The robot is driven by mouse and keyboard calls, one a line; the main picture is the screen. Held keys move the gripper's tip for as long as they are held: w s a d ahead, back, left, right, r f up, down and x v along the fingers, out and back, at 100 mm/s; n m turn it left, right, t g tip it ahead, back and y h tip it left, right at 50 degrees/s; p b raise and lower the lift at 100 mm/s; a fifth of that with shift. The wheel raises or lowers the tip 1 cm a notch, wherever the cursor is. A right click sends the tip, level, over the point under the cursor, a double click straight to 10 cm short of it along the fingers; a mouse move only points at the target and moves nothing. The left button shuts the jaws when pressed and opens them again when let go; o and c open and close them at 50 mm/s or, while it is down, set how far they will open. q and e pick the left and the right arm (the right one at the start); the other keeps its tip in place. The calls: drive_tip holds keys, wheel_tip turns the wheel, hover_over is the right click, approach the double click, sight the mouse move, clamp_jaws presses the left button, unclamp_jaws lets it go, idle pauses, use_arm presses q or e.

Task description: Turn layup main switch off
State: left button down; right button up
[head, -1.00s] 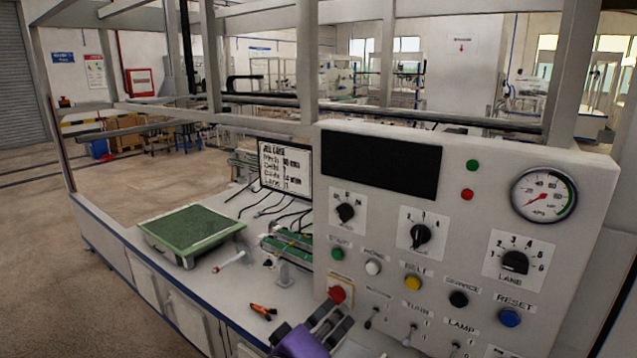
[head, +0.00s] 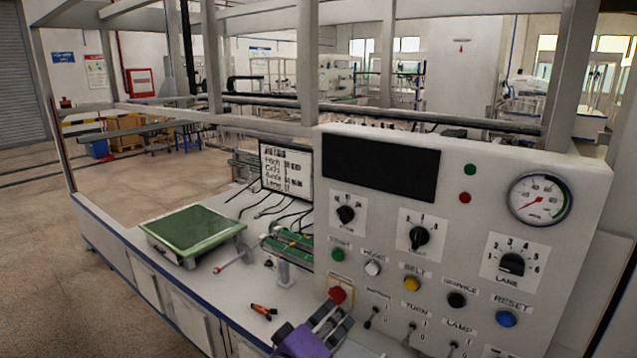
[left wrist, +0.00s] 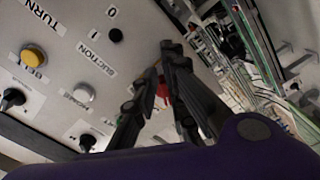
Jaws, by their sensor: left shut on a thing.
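A red knob (head: 337,295) on a yellow plate sits at the lower left of the grey control panel (head: 470,225). The writing by it is too small to read. My left gripper (head: 337,312), with a purple body, is just below and against this knob in the head view. In the left wrist view my left gripper (left wrist: 171,48) has its two dark fingers close together at the tips, with the red knob (left wrist: 162,91) partly hidden between them. The fingers are shut on it. My right gripper is not in view.
Small toggle switches (head: 372,318) and a white knob (head: 373,269) sit right of the red knob. A green-topped scale (head: 195,231), a red-ended tool (head: 232,261) and orange pliers (head: 263,311) lie on the bench. A small screen (head: 286,170) stands behind.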

use_arm(q)
drive_tip(key=shift+s+d+r, duration=0.25)
drive_tip(key=shift+r, duration=0.4)
drive_tip(key=shift+s+a+f, duration=0.1)
drive_tip(key=shift+s+a, duration=0.1)
drive_tip(key=shift+s, duration=0.1)
drive_tip(key=v, duration=0.3)
drive_tip(key=p+v, duration=0.1)
drive_tip(key=v, duration=0.1)
drive_tip(key=shift+s+f, duration=0.1)
drive_tip(key=shift+f, duration=0.25)
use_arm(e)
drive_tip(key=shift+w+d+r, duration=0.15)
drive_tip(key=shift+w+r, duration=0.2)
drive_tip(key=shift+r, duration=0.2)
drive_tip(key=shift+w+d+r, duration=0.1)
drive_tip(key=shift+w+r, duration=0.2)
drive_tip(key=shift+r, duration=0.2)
